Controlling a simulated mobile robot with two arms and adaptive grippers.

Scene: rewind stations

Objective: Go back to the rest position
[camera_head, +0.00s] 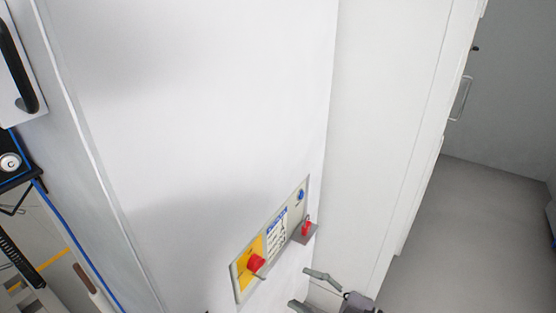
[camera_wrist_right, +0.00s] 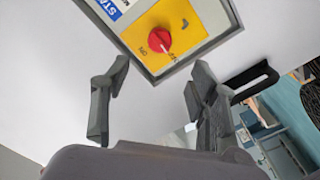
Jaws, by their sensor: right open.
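My right gripper (camera_head: 303,289) is at the bottom of the head view, open and empty, just right of and below a control panel (camera_head: 238,283) on a white wall. In the right wrist view its two fingers (camera_wrist_right: 157,72) are spread apart, with the panel's red knob (camera_wrist_right: 159,40) beyond them on a yellow plate (camera_wrist_right: 181,22). I see no contact between the fingers and the knob. The red knob also shows in the head view (camera_head: 256,263), with a blue button (camera_head: 301,195) at the panel's upper end. My left gripper is not in view.
A small bracket with a red item (camera_head: 306,228) sticks out beside the panel, close to my right gripper. A white cabinet face (camera_head: 385,120) stands to the right, with open grey floor (camera_head: 470,240) beyond.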

